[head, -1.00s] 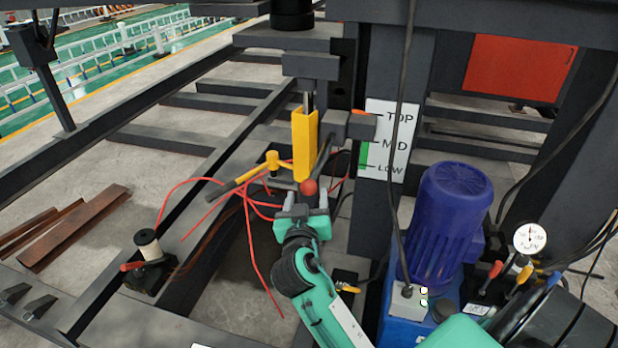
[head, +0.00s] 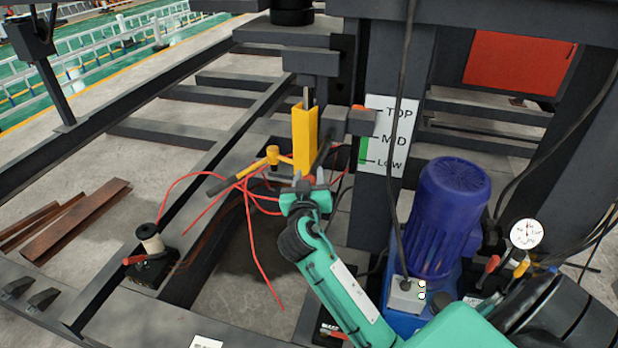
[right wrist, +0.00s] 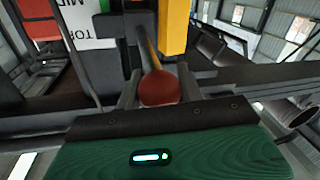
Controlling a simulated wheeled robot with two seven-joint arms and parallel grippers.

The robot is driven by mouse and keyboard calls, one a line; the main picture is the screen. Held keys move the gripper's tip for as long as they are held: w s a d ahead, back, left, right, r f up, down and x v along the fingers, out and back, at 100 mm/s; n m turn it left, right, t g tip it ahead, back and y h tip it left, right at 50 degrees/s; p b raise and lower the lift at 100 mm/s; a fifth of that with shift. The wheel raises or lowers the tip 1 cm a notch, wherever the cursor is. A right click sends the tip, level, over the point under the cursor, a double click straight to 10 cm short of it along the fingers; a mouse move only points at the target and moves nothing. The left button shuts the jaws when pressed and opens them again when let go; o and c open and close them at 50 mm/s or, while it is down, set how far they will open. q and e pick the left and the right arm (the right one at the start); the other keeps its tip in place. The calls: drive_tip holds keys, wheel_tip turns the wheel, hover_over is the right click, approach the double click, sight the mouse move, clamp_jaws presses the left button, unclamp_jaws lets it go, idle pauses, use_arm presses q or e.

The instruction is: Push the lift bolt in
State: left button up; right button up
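The lift bolt shows as a dark rod with a red ball knob (right wrist: 159,88), in front of the yellow upright channel (head: 305,140). In the right wrist view the knob sits between the two fingers of my right gripper (right wrist: 159,92), which appear to close on its sides. In the head view the right gripper (head: 308,186) is at the foot of the yellow channel and hides most of the knob. The bolt's far end and how deep it sits are hidden. My left gripper is not in view.
A TOP/MID/LOW scale plate (head: 388,135) is on the post to the right. A blue motor (head: 452,215) with a gauge (head: 527,234) stands right of my arm. Red cable (head: 252,240), a yellow-headed lever (head: 272,156) and a spool (head: 149,238) lie to the left.

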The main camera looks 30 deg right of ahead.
sight(314, 164)
clamp_jaws()
drive_tip(key=x, duration=0.3)
drive_tip(key=b+x, duration=0.1)
drive_tip(key=shift+d, duration=0.65)
drive_tip(key=shift+r, duration=0.1)
drive_tip(key=o, duration=0.9)
unclamp_jaws()
drive_tip(key=shift+o, duration=1)
drive_tip(key=shift+d, duration=0.1)
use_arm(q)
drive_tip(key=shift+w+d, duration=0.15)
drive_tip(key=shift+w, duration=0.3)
